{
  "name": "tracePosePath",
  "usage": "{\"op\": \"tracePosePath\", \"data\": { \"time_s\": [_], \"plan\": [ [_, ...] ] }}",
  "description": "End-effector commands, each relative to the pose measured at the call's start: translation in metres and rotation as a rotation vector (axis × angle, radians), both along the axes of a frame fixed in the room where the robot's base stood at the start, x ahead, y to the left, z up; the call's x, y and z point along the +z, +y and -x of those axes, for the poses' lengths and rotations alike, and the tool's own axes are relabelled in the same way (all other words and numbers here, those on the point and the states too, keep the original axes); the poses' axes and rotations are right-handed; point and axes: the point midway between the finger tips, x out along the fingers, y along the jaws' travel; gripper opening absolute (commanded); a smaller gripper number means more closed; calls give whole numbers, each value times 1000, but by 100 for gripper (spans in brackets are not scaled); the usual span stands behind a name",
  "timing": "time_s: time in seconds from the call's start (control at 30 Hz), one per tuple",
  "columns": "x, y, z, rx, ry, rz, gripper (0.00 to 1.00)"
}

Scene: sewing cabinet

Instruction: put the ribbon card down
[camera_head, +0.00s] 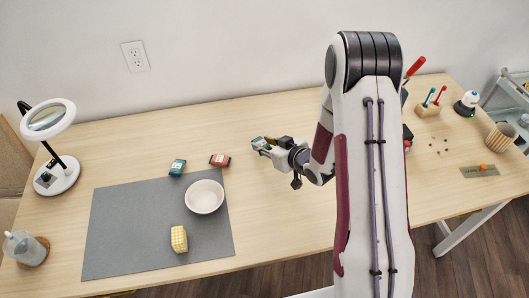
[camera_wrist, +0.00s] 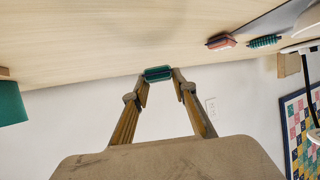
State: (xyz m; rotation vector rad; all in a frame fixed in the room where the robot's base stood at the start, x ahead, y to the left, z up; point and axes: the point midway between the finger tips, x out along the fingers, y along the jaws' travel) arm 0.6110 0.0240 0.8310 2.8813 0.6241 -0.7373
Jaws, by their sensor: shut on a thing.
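My gripper (camera_head: 264,146) is shut on a small green ribbon card (camera_wrist: 158,73), pinched between the two fingertips in the wrist view. In the head view the held card (camera_head: 257,142) shows at the gripper's left end, over the back middle of the table, right of the other cards. I cannot tell whether it touches the table. A teal ribbon card (camera_head: 177,167) and a red ribbon card (camera_head: 220,160) lie at the back edge of the grey mat. They also show at the upper right of the wrist view, red (camera_wrist: 221,41) and teal (camera_wrist: 265,41).
The grey mat (camera_head: 120,225) holds a white bowl (camera_head: 205,196) and a yellow checked block (camera_head: 179,238). At right are a pen block (camera_head: 428,111) and small loose bits. Bare wood lies between mat and arm.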

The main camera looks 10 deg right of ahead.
Motion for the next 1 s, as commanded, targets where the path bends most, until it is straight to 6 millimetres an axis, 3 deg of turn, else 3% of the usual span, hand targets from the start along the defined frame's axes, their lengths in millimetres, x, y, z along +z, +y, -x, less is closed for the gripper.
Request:
{"op": "tracePosePath", "data": {
  "time_s": [0.27, 0.6, 1.0],
  "plan": [
    [-11, 0, 0, 0, 1, 0, 15],
    [-39, 0, 0, 1, 1, 0, 15],
    [-42, 0, 0, 0, 0, 0, 15]
  ]
}}
